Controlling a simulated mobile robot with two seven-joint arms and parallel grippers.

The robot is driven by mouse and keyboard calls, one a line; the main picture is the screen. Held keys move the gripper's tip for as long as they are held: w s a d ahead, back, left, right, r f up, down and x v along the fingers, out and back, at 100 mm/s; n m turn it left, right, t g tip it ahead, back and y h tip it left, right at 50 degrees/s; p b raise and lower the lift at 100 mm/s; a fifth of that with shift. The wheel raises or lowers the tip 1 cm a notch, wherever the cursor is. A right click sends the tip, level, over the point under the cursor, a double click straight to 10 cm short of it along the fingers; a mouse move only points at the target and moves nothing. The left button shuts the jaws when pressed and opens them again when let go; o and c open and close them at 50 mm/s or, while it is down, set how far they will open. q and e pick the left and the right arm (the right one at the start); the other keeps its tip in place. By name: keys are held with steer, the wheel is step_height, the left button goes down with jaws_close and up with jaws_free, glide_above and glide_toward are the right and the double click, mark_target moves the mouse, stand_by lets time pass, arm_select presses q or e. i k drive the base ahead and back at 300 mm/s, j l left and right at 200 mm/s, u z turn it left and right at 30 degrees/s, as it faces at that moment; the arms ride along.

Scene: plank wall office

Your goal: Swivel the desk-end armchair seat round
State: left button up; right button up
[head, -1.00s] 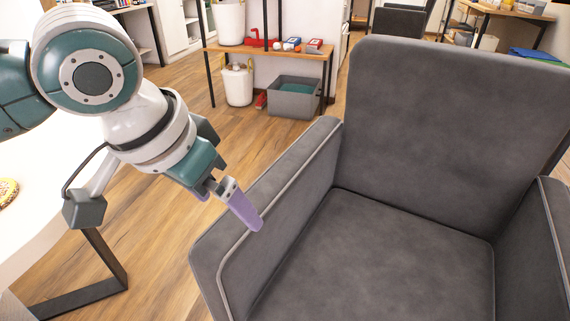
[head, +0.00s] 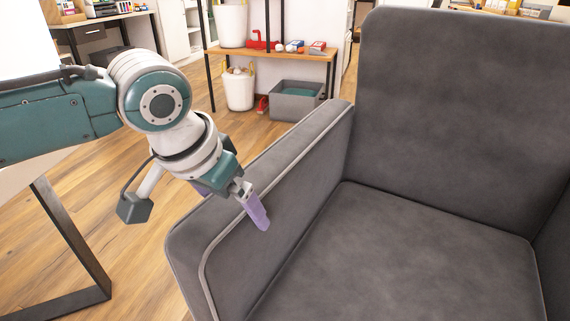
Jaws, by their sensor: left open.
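The grey armchair fills the right half of the head view, with its seat (head: 400,255) facing toward me and its tall backrest (head: 460,110) behind. Its left armrest (head: 265,190) has light piping along the edge. My left gripper (head: 256,210) is at the inner side of this armrest, with one purple finger showing against its inner face. The other finger is mostly hidden behind the armrest top and the gripper body. The jaws are open. Whether the finger touches the fabric I cannot tell. My right gripper is out of view.
A wooden shelf unit (head: 285,53) stands behind, with a grey bin (head: 297,101) and a white basket (head: 238,90) below it. A table with a black metal leg (head: 72,240) is at the left. Wood floor (head: 130,240) lies open between table and chair.

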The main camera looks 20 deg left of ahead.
mark_target(443, 194)
steer(key=i+j+z, duration=0.2)
steer(key=z, duration=0.15)
steer(key=i+j+z, duration=0.1)
steer(key=j+z, duration=0.2)
steer(key=j, duration=0.15)
steer(key=i+j+z, duration=0.3)
steer(key=j+z, duration=0.35)
steer(key=i+j+z, duration=0.15)
steer(key=z, duration=0.15)
steer(key=j, duration=0.1)
